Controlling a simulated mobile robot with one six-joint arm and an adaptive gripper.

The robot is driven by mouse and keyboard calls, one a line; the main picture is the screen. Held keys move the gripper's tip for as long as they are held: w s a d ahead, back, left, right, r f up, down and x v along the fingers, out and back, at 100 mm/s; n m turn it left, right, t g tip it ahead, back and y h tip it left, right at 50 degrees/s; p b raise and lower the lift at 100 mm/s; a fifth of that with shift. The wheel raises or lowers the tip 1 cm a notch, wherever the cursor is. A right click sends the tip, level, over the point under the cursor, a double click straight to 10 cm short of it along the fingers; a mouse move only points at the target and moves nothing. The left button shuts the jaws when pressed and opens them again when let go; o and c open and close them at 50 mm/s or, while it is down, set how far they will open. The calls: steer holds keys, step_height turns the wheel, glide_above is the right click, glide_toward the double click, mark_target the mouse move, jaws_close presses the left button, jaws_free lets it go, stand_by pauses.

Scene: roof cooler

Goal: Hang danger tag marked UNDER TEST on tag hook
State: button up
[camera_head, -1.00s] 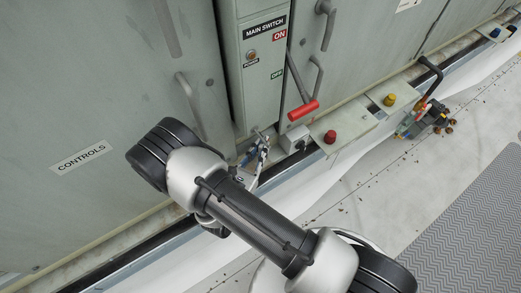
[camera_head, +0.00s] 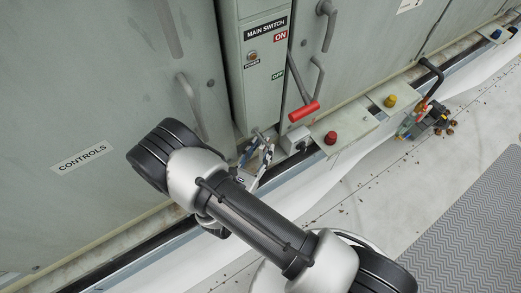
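My gripper (camera_head: 260,143) is small in the view, at the foot of the main switch panel (camera_head: 262,75), partly behind my own arm. Its fingers look spread apart in a V, and I see nothing clearly held between them. A danger tag marked UNDER TEST cannot be made out. A tag hook cannot be made out either; the area around my fingertips is too small and cluttered to tell.
A grey box (camera_head: 295,139) sits just right of my gripper. A red button (camera_head: 331,137) and a yellow button (camera_head: 390,100) are on ledges further right. A tool-like object with a black handle (camera_head: 431,75) stands beyond. Cabinet doors (camera_head: 80,100) rise behind; the floor at right is open.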

steer(key=v, duration=1.2)
